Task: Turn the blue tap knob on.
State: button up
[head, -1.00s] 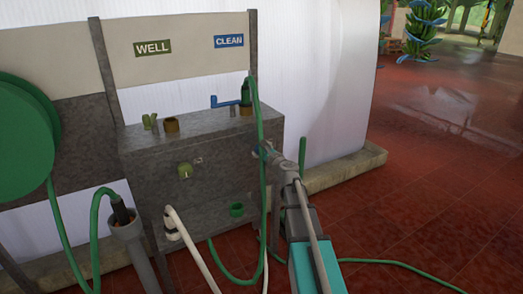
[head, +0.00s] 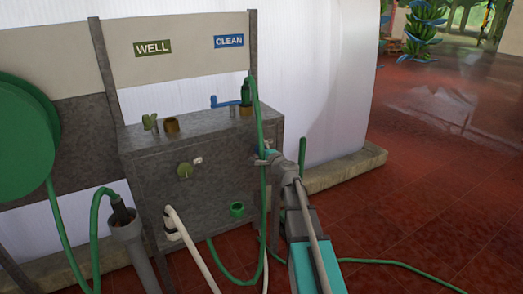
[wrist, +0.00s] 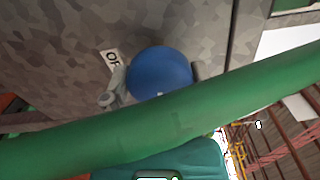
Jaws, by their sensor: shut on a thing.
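The blue tap knob (wrist: 160,72) is on the grey metal panel in the wrist view, beside a small white label (wrist: 113,58) whose lettering is only partly readable. My gripper (head: 266,158) is at the right end of the box front in the head view. In the wrist view a grey finger (wrist: 112,94) sits at the knob's left side, and a dark edge shows at its right. The gripper is shut on the knob. The green hose hides part of the grip, and the knob is mostly covered in the head view.
A green hose (wrist: 160,115) crosses close in front of the wrist camera and hangs beside my gripper. An olive knob (head: 184,171) is farther left on the box (head: 210,165). A blue lever (head: 224,103) stands on top. Red floor is open at right.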

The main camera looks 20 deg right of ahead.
jog(key=shift+n, duration=0.4)
jog(key=o, duration=1)
jog(key=s+d, duration=0.1)
jog(key=s, duration=1.1)
jog(key=shift+d, duration=0.4)
jog(key=shift+w, duration=0.1)
